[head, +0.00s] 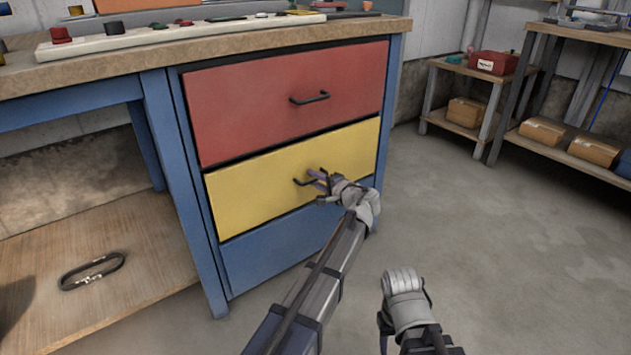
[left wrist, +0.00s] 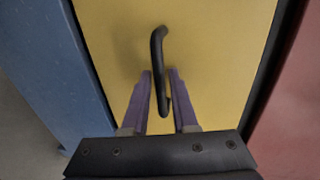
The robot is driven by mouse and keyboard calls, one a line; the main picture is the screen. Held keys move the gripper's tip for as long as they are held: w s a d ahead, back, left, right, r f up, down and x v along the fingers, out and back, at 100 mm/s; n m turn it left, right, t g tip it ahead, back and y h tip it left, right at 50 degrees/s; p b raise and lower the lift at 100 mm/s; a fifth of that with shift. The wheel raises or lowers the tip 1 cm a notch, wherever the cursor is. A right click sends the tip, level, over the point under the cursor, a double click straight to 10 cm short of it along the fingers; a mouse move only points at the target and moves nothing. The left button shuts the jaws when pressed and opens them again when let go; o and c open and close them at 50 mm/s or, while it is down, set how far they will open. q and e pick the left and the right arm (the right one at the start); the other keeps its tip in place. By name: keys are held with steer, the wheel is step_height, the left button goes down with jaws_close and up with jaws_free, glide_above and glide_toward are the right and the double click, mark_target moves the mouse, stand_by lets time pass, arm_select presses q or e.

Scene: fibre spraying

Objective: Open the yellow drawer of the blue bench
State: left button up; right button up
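The blue bench (head: 193,190) has a red drawer (head: 250,105) on top, a yellow drawer (head: 250,190) in the middle and a blue drawer (head: 275,250) below. The yellow drawer looks flush with the others. My left gripper (head: 316,179) is at its black handle (head: 302,182). In the left wrist view, the two purple fingers (left wrist: 160,100) are apart, one on each side of the handle (left wrist: 157,60), with gaps visible between. My right gripper (head: 403,283) is low in front, away from the bench; its fingers cannot be made out.
The benchtop (head: 130,55) carries a pale strip with several small parts. A lower wooden shelf (head: 110,260) at left holds a black ring-like item (head: 92,271). Shelving with boxes (head: 541,131) stands at the right. The floor (head: 470,230) before the drawers is clear.

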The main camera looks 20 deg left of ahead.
arm_select(q)
jaws_close()
stand_by(1.4)
